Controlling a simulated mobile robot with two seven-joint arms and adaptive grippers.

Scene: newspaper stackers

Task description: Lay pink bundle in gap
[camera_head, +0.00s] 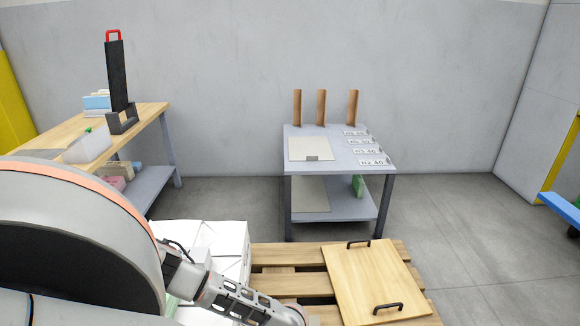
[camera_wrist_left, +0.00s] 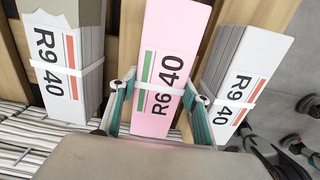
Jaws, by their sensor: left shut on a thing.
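The pink bundle (camera_wrist_left: 158,95), marked R6 40 with a white strap, is in the left wrist view between the teal fingers of my left gripper (camera_wrist_left: 157,105). The gripper is shut on it. A white bundle (camera_wrist_left: 62,60) marked R9 40 stands to its left and another white bundle (camera_wrist_left: 238,85) marked R9 40 to its right. The pink bundle is over the gap between them, with wood showing on both sides. I cannot tell whether it rests on anything. In the head view the pink bundle and the left fingertips are hidden; my right gripper is not in view.
White stacks (camera_head: 230,243) stand on a wooden pallet (camera_head: 280,287) in the head view, beside a board (camera_head: 370,285) with two black handles. Striped paper edges (camera_wrist_left: 35,145) lie near the gripper. A grey table (camera_head: 345,151) and a workbench (camera_head: 150,115) stand behind.

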